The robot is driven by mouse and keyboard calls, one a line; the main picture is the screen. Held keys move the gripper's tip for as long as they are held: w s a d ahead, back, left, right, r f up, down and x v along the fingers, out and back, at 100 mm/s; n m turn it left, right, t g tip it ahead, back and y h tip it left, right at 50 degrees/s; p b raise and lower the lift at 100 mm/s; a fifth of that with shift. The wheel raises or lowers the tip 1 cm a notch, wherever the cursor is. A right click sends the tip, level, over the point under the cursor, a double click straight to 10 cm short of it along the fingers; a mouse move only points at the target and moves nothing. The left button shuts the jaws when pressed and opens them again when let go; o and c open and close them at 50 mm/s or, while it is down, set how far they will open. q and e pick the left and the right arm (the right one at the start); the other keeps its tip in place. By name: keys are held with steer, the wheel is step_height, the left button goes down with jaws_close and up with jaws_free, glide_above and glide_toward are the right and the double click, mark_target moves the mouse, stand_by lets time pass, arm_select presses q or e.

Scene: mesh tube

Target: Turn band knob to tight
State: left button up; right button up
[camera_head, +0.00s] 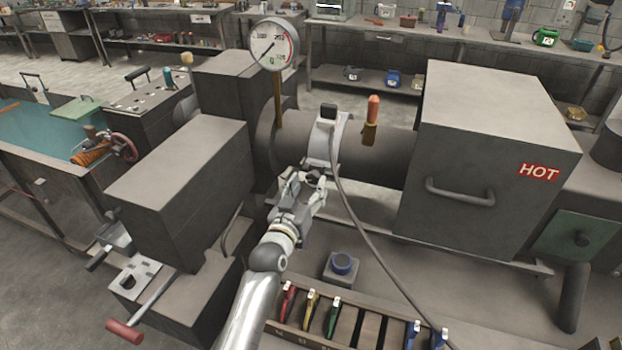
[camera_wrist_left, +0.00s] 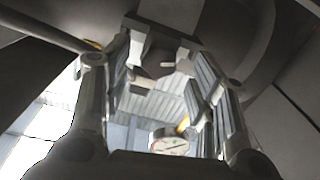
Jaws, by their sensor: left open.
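A light grey band (camera_head: 320,145) wraps around the dark horizontal tube (camera_head: 375,153). A small black block (camera_head: 328,112) sits on top of the band; I cannot tell whether it is the knob. My left gripper (camera_head: 304,180) is open at the front lower side of the band, close to it. It hides that part of the band, so no knob shows clearly there. In the left wrist view the two fingers of the left gripper (camera_wrist_left: 165,72) stand apart, with small grey parts near their tips that I cannot name. My right gripper is not in view.
A dial gauge (camera_head: 274,43) rises on a brass stem left of the band. An orange-handled fitting (camera_head: 372,120) stands on the tube to the right. A box marked HOT (camera_head: 490,150) is farther right. A cable (camera_head: 375,245) runs to the front, past a tool rack (camera_head: 345,325).

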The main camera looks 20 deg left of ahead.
mark_target(312, 177)
arm_select(q)
steer(key=shift+w+r, duration=0.1)
steer(key=shift+w, duration=1.1)
steer(key=c, duration=1)
steer(key=shift+m+p, duration=0.5)
steer(key=shift+m, duration=0.4)
steer(key=m, duration=0.3)
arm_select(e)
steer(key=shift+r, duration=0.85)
arm_select(q)
steer(key=o, duration=1)
